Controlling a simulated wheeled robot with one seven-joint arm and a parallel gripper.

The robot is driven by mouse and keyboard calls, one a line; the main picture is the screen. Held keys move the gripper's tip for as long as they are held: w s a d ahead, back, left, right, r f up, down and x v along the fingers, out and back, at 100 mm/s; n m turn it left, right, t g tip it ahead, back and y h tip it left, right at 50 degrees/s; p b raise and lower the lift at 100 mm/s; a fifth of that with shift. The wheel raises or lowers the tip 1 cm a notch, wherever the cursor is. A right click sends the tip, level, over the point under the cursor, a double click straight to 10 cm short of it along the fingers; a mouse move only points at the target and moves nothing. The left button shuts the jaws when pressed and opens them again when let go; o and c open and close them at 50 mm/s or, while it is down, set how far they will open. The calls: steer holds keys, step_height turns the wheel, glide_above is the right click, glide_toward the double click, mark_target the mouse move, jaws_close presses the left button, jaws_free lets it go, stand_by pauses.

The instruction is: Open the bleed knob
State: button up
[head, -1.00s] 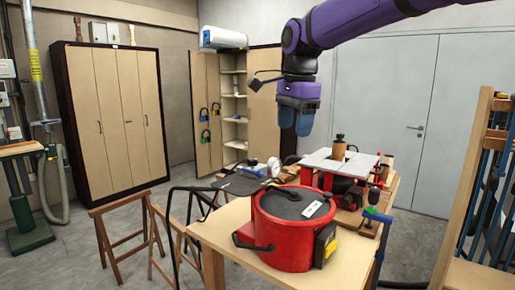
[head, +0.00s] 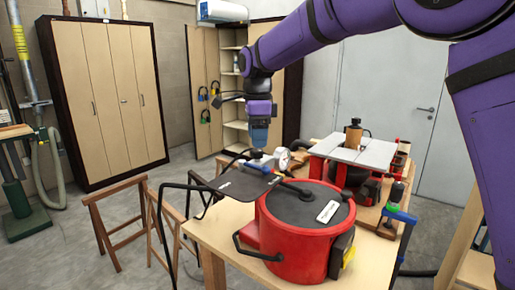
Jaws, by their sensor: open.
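My gripper (head: 259,138) points down over the far left part of the workbench, its blue fingers closely side by side in this view; it is open. Beneath lies a dark flat panel (head: 240,184) at the table's left edge. I cannot tell whether the fingers touch anything. Nothing shows held.
A large red pot (head: 297,240) with a black lid stands at the front of the wooden table (head: 212,235). A grey-topped machine (head: 375,152) stands behind it at right. Wooden sawhorses (head: 115,215) and a wardrobe (head: 105,95) are at left, with open floor between.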

mark_target(257, 153)
steer(key=shift+f, duration=1.85)
steer(key=shift+c, duration=0.3)
steer(key=c, duration=0.9)
steer(key=shift+o, duration=0.2)
